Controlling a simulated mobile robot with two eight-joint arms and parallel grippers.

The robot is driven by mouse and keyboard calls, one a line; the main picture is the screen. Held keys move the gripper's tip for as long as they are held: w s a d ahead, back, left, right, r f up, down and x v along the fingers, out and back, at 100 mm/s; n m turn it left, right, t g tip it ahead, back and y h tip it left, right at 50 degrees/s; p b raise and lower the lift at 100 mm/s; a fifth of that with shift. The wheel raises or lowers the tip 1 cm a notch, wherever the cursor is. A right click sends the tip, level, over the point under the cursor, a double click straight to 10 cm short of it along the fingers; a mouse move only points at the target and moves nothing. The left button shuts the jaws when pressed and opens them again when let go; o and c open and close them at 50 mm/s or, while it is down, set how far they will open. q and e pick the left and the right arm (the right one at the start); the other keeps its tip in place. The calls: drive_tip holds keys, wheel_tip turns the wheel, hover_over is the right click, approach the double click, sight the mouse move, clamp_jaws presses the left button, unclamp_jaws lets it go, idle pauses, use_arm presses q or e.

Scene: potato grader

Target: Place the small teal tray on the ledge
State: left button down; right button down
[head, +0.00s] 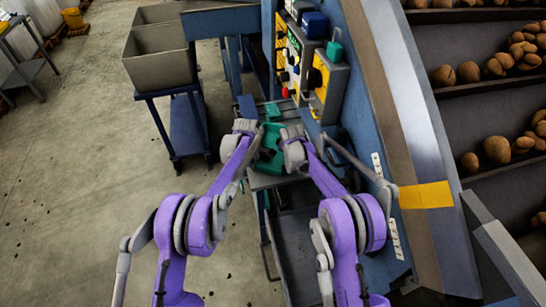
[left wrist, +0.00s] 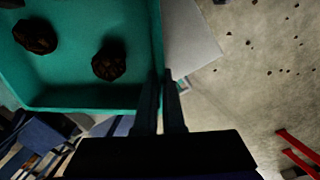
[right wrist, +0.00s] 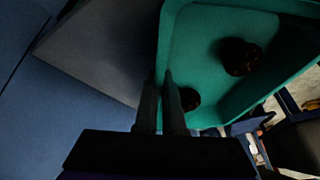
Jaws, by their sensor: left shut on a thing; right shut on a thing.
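The small teal tray (head: 270,147) is between my two grippers in the head view, partly hidden by them. It holds dark brown lumps: two show in the left wrist view (left wrist: 108,60) and two in the right wrist view (right wrist: 241,57). My left gripper (left wrist: 161,78) is shut on one side wall of the tray. My right gripper (right wrist: 163,80) is shut on the opposite wall. A narrow grey surface (head: 262,182), which looks like the ledge, shows beside the blue machine, just below the tray in the head view. I cannot tell whether the tray touches it.
A control panel (head: 292,62) with buttons and a yellow-fronted box (head: 326,85) stands beyond the grippers. A blue cart (head: 188,125) with grey bins (head: 160,55) stands left. Potatoes lie on the dark shelves (head: 450,100) at right. The concrete floor (head: 85,160) at left is mostly clear.

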use_arm(q)
drive_tip(key=c, duration=1)
unclamp_jaws()
use_arm(e)
drive_tip(key=c, duration=1)
unclamp_jaws()
drive_tip(key=shift+r, duration=0.15)
use_arm(q)
drive_tip(key=r, duration=0.4)
drive_tip(key=s+r, duration=0.1)
drive_tip(key=r, duration=0.3)
drive_tip(key=s+r, duration=0.1)
drive_tip(key=r, duration=0.3)
drive_tip(key=shift+a, duration=0.2)
use_arm(e)
drive_tip(key=v, duration=1.1)
drive_tip(key=shift+s+r, duration=0.3)
